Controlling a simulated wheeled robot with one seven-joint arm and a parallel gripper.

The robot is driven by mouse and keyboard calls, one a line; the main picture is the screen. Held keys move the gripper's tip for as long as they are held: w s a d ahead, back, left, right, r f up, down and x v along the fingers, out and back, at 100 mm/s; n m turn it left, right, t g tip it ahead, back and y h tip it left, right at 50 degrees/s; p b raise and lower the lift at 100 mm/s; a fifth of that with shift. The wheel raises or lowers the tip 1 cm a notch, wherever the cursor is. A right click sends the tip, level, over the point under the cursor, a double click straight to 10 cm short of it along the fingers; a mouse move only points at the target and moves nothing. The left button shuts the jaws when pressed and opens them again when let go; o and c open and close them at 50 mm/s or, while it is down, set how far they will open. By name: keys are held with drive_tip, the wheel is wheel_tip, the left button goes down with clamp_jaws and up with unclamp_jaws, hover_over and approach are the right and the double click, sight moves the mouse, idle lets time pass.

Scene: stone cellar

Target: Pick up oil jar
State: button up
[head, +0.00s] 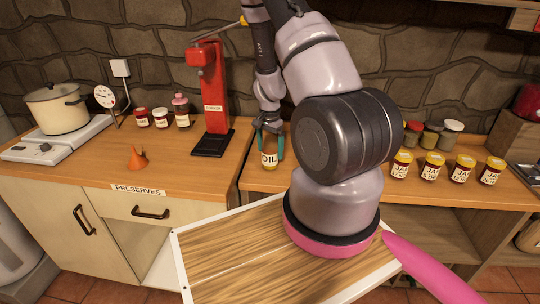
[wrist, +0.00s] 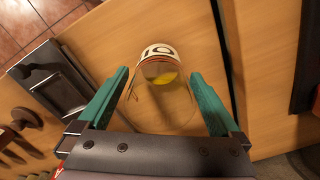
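The oil jar (head: 269,161) is a small glass jar with a white label reading "OIL" and yellowish contents. It stands on the right wooden counter near its left end, beside the red corker stand. My gripper (head: 269,147) reaches down over the jar with one teal finger on each side. In the wrist view my gripper (wrist: 162,73) is open, with a visible gap between the fingertips and the label. My arm hides part of the counter to the right of the jar.
A red corker stand (head: 213,90) rises close left of the jar. Jars with yellow lids (head: 432,167) line the right counter. A gap separates the counters.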

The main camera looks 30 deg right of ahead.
clamp_jaws()
drive_tip(key=shift+r, duration=0.15)
